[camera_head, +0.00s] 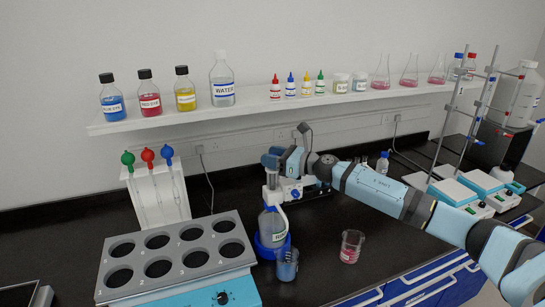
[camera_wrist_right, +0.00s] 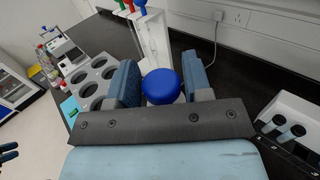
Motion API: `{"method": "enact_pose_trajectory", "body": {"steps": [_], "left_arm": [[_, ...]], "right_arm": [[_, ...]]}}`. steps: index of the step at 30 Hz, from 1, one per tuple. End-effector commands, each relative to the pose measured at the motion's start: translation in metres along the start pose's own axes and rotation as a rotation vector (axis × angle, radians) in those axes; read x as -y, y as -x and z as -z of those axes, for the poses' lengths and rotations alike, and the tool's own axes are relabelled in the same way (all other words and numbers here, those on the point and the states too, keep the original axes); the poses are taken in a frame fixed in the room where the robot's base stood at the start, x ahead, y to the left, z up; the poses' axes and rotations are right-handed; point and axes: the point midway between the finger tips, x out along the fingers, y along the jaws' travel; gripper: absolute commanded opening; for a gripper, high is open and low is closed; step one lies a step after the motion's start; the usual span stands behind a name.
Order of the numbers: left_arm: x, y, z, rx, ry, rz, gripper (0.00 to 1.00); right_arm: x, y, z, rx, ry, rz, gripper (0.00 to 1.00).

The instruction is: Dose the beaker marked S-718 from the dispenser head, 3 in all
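The dispenser bottle (camera_head: 272,222) stands upright in a blue base, its label too small to read fully. My right gripper (camera_head: 272,160) is at its top. In the right wrist view the blue dispenser head (camera_wrist_right: 161,87) lies between the two fingers of that gripper (camera_wrist_right: 161,75); I cannot tell whether they squeeze it. One beaker (camera_head: 287,266) with blue-grey content stands in front of the bottle. Another beaker (camera_head: 351,247) with red content stands to its right. I cannot read a mark on either. My left gripper (camera_wrist_right: 8,152) shows at the wrist view's left edge, fingers apart.
A grey rack (camera_head: 178,238) with several round wells is left of the bottle. A white pipette stand (camera_head: 157,190) is behind it. A shelf (camera_head: 250,109) carries bottles and flasks. Stirrers with metal stands (camera_head: 455,192) are at right. The black bench right of the red beaker is clear.

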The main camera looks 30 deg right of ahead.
Motion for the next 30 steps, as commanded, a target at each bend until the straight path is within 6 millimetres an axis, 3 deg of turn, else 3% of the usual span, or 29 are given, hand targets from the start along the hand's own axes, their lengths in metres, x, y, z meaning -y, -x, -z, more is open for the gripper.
{"method": "enact_pose_trajectory", "body": {"steps": [1,5,6,14,21,22,24,30], "left_arm": [[0.000,0.000,0.000,0.001,0.000,0.000,0.43],[0.000,0.000,0.000,0.001,0.000,0.000,0.43],[0.000,0.000,0.000,0.001,0.000,0.000,0.43],[0.000,0.006,0.009,0.000,0.000,0.002,0.43],[0.002,0.005,0.007,-0.002,0.000,0.005,0.43],[0.002,0.005,0.007,-0.002,0.000,0.005,0.43],[0.002,0.005,0.007,-0.002,0.000,0.005,0.43],[0.002,0.005,0.006,-0.001,0.000,0.005,0.43]], "right_arm": [[0.000,0.000,0.000,0.000,0.000,0.000,0.34],[0.000,0.000,0.000,0.000,0.000,0.000,0.04],[0.000,0.000,0.000,0.000,0.000,0.000,0.00],[0.000,0.000,-0.022,0.001,0.003,0.000,0.00],[0.000,0.000,-0.021,0.001,0.001,0.000,0.00],[0.000,0.000,-0.021,0.001,0.001,0.000,0.41],[0.000,0.000,-0.021,0.001,0.001,0.000,0.57],[0.000,0.000,-0.020,0.001,0.000,0.000,0.59]]}}
